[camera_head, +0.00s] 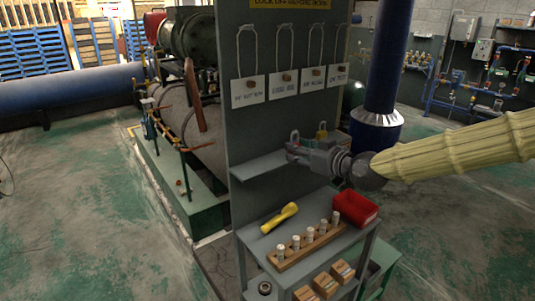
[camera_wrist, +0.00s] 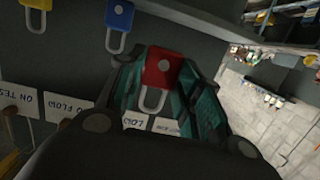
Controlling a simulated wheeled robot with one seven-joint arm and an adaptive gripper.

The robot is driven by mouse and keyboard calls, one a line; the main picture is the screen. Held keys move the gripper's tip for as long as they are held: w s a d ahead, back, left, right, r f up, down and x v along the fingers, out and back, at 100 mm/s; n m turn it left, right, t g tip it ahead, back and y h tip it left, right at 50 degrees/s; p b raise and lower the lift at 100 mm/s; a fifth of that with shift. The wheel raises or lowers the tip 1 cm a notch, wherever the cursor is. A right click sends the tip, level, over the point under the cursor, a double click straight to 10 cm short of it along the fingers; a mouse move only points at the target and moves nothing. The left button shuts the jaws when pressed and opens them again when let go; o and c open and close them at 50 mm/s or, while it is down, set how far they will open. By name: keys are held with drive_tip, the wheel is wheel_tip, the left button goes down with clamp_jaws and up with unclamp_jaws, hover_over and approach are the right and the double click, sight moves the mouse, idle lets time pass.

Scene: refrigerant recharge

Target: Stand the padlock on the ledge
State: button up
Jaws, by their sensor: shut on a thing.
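A red padlock (camera_wrist: 164,68) sits between the fingers of my gripper in the wrist view, its shackle pointing down in that picture. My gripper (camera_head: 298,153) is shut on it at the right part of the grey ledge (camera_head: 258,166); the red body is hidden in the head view. A grey shackle (camera_head: 294,135) shows above the fingers, but I cannot tell whose it is. I cannot tell whether the held padlock touches the ledge.
A yellow padlock (camera_head: 321,131) stands behind my gripper; a blue padlock (camera_wrist: 119,16) shows in the wrist view. Tags (camera_head: 285,83) hang on the panel above. Below are a bench with a yellow torch-like item (camera_head: 279,217), a wooden rack (camera_head: 308,247) and a red bin (camera_head: 355,208).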

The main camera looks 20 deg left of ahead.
drive_tip(key=p, duration=0.4)
hover_over(266, 167)
drive_tip(key=shift+s+a+f, duration=0.1)
drive_tip(key=shift+s+f, duration=0.05)
drive_tip(key=shift+f, duration=0.35)
drive_tip(key=shift+f+p, duration=0.8)
drive_tip(key=shift+f, duration=0.95)
drive_tip(key=shift+f, duration=0.15)
drive_tip(key=o, duration=0.9)
